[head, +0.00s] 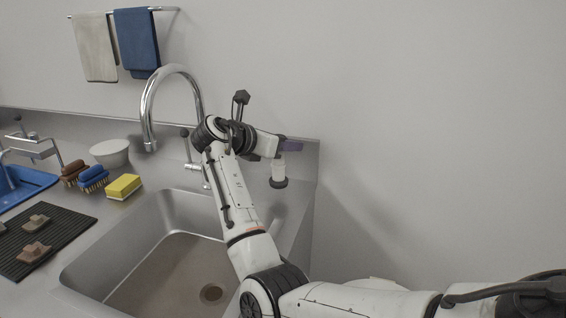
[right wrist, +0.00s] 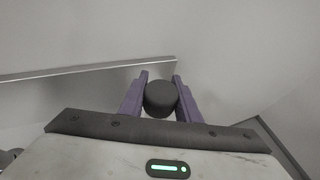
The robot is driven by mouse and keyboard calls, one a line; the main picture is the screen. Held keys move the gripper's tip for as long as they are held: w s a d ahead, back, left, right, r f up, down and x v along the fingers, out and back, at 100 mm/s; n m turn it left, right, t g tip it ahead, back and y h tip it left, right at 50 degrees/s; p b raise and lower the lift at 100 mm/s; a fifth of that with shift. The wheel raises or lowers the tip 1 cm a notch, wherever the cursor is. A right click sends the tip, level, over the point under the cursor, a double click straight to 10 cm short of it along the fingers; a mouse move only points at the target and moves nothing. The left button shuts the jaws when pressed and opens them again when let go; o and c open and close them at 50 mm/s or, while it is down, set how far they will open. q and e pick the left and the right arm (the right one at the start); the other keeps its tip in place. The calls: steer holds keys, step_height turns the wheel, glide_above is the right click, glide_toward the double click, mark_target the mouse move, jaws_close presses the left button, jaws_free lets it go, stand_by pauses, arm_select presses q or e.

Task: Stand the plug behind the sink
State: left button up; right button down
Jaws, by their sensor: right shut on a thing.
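In the right wrist view, the plug's dark round end (right wrist: 160,98) sits between the two fingers (right wrist: 158,84). I cannot tell whether the plug's lower end touches the counter. My left gripper is not in view.
A chrome tap (head: 147,110) arches behind the sink, left of my right arm. A yellow sponge (head: 124,186), brushes (head: 93,178) and a white bowl (head: 110,152) stand to its left. A low back ledge (head: 305,150) and the wall are close to the plug.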

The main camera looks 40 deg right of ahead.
steer(key=shift+f, duration=2)
steer(key=c, duration=1.3)
jaws_free()
steer(key=w+v, duration=0.1)
steer(key=v, duration=1.1)
steer(key=shift+s, duration=0.4)
steer(key=shift+r, duration=0.15)
